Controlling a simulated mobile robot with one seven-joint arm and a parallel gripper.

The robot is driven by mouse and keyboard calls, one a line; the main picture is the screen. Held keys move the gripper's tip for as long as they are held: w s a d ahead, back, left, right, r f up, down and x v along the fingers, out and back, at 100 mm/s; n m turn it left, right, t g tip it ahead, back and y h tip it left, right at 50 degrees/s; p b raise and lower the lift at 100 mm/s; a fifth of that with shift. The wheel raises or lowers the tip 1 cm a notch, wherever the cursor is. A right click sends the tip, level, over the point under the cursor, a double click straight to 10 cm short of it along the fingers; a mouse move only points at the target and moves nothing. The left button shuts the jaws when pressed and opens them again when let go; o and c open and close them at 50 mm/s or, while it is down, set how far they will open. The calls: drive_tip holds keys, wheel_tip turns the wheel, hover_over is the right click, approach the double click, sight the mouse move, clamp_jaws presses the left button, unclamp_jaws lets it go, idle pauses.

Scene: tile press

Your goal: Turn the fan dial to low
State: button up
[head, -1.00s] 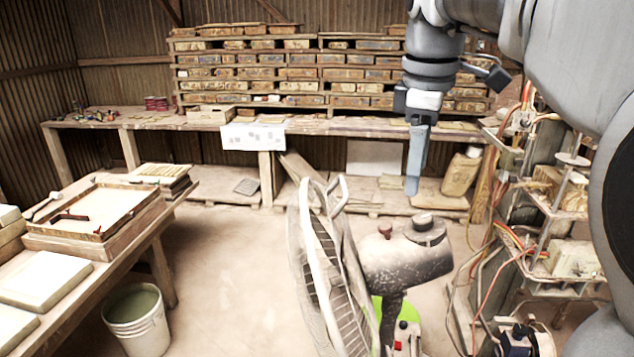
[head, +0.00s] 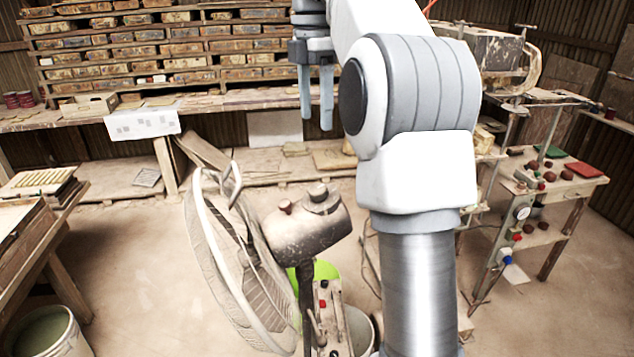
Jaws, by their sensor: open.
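A dusty standing fan is in the middle of the head view. Its wire cage (head: 215,250) faces left and its grey motor housing (head: 305,232) is behind the cage. On top of the housing sit a round dark dial (head: 318,197) and a smaller reddish-brown knob (head: 286,207). I cannot read the dial's setting or any marks. My gripper (head: 316,112) points down with its two fingers apart and nothing between them. It shows above the dial in the picture, clear of the fan.
A bench with tile shelves (head: 190,58) runs along the back. A wooden table (head: 40,235) and bucket (head: 50,335) are at left. A cluttered stand (head: 560,185) is at right. Bare floor (head: 130,260) lies left of the fan.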

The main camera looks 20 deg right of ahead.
sight(318, 188)
drive_tip(key=f, duration=1.5)
drive_tip(key=shift+s+f, duration=0.15)
drive_tip(key=shift+s, duration=0.25)
clamp_jaws()
